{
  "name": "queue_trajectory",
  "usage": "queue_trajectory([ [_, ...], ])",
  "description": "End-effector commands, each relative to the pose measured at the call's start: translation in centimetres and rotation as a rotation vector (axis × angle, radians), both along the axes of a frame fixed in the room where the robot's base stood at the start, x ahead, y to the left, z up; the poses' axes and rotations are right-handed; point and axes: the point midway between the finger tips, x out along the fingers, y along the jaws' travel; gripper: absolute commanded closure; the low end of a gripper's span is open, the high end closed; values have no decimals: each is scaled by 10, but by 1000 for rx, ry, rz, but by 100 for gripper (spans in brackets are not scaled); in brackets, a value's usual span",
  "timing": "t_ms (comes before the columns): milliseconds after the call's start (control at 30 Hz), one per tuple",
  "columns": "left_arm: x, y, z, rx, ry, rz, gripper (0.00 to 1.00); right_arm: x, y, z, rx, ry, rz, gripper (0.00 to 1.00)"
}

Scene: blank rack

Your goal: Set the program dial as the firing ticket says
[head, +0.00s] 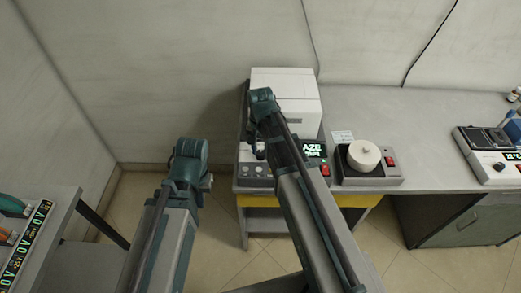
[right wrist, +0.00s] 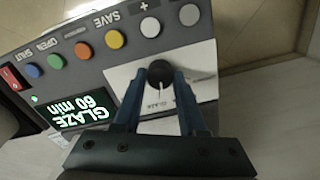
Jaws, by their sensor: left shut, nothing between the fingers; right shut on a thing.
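The program dial (right wrist: 160,70) is a black round knob with a white pointer line, on a pale plate of the control panel (right wrist: 92,80). In the right wrist view the line points down toward small print that looks like GLAZE. My right gripper (right wrist: 160,78) is shut on the dial, a blue finger at each side. The display (right wrist: 82,110) reads GLAZE 60 min, upside down here. In the head view the right arm partly covers this display (head: 313,150). My left gripper (head: 206,182) is mostly hidden behind its wrist. A white card (head: 342,137), perhaps the firing ticket, is unreadable.
The white kiln box (head: 285,90) stands behind the panel. Coloured buttons (right wrist: 85,50) and a red switch (right wrist: 12,84) line the panel. A base with a white round lid (head: 364,154) and another device (head: 490,155) stand to the right. A shelf (head: 60,225) is at left.

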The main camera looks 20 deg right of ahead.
Motion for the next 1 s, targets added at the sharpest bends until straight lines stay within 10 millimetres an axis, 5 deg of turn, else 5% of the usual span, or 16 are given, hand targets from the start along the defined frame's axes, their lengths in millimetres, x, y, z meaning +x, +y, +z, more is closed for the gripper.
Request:
queue_trajectory([
  [400,0,0,0,0,0,0,100,0,0,0,0,0,-198,100],
  [1000,0,0,0,0,0,0,100,0,0,0,1,1,-234,100],
])
